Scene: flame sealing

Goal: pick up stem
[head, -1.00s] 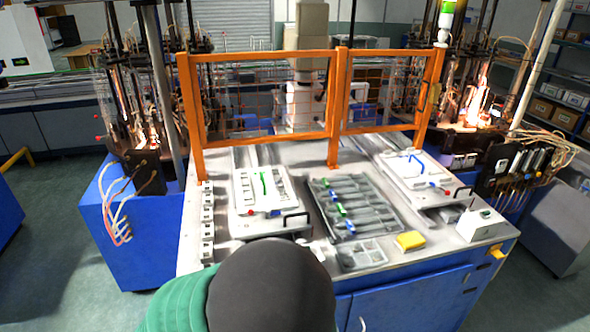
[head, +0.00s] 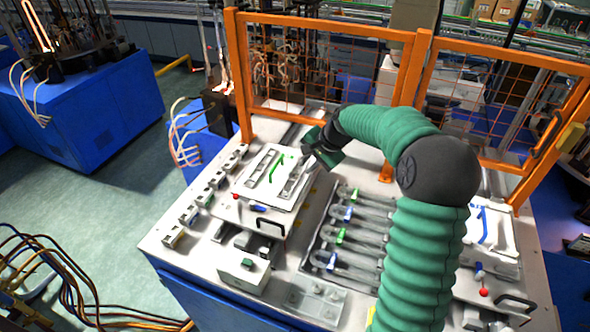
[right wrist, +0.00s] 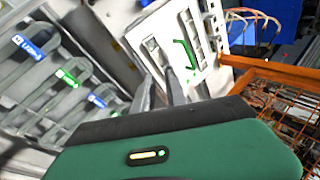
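Several grey stem-like pieces with blue and green tags lie in rows in a dark tray (head: 316,262). One piece with a green tag (head: 340,236) shows in the middle of the rows. In the right wrist view, tagged pieces (right wrist: 68,78) lie at the left. I cannot tell which piece the task calls the stem. My right gripper (head: 312,160) is over the far right part of a white fixture (head: 262,195) holding a green strip (head: 277,167). In the right wrist view its two fingers (right wrist: 160,88) are apart with nothing visible between them. My left gripper is not in view.
An orange mesh fence (head: 330,22) stands along the back of the table. A second white fixture (head: 494,232) with a blue strip is at the right. Small grey blocks (head: 188,212) line the left edge. My right arm hides part of the tray.

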